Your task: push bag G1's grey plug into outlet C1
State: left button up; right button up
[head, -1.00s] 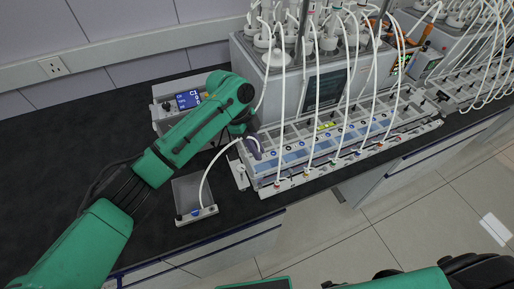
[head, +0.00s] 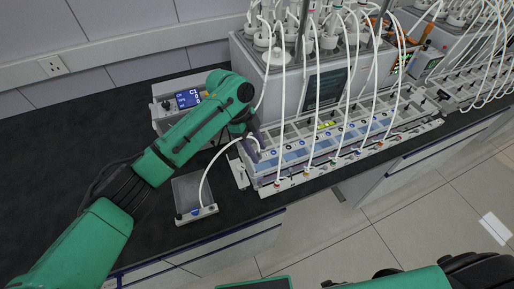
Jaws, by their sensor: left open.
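A flat clear bag (head: 190,192) with a pale end strip lies on the black bench, left of the long tray unit; I take it to be G1. Its white tube (head: 207,176) arcs up and right to my left gripper (head: 255,150). My left gripper is open at the left end of the tray unit (head: 293,184), with the tube's end close to its fingers. The grey plug is too small and too covered to make out. I cannot tell which outlet is C1. My right gripper is not in view.
A grey reactor housing (head: 247,66) with several white tubes stands behind the tray unit. The tubes hang down in front of it to coloured fittings. A box with a blue display (head: 188,98) stands behind my left arm. The bench at left is clear.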

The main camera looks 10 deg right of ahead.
pick_arm(q)
jog(key=b+v, duration=0.3)
jog(key=v, duration=1.1)
jog(key=shift+r+b, duration=0.2)
jog(key=shift+b, duration=0.1)
jog(key=shift+w+a, duration=0.15)
